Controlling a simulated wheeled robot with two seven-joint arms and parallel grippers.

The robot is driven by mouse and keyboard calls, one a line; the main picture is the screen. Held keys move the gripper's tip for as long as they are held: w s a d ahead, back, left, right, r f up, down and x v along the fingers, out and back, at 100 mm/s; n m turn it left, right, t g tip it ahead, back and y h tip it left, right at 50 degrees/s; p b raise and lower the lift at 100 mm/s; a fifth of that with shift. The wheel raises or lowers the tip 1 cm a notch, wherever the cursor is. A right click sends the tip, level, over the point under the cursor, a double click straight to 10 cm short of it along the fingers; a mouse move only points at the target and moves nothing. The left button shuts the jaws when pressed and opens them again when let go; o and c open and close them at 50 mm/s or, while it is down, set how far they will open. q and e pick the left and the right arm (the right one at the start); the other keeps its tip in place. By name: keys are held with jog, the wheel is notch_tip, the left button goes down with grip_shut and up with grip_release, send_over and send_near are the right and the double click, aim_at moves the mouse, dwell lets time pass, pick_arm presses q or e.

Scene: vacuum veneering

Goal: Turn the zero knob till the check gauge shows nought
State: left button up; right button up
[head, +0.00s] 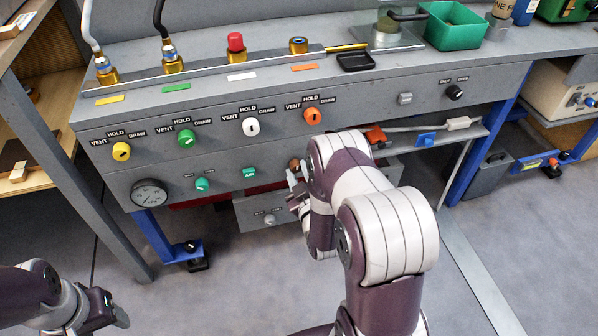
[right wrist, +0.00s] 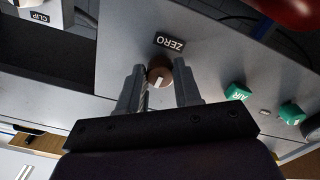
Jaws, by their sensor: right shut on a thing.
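The zero knob (right wrist: 159,75) is a small brown knob with a pale mark, below the ZERO label (right wrist: 170,42) in the right wrist view. My right gripper (right wrist: 159,82) has one finger on each side of it and is shut on it. In the head view a bit of the brown knob (head: 294,163) shows beside my right gripper (head: 293,180), whose arm hides the panel to its right. The check gauge (head: 150,194) is a round dial at the panel's lower left; its reading is too small to tell. My left gripper (head: 102,306) is at the lower left, away from the panel.
The teal AIR knob (head: 249,173) and another teal knob (head: 202,184) sit left of the zero knob. Above are yellow, green, white and orange valve knobs (head: 312,116). A grey drawer (head: 268,219) lies below. The floor (head: 230,285) between my arms is clear.

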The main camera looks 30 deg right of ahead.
pick_arm(q)
jog(key=shift+r, duration=0.1)
pick_arm(e)
jog(key=shift+n, duration=0.3)
jog(key=o, duration=1)
jog(key=shift+o, duration=0.2)
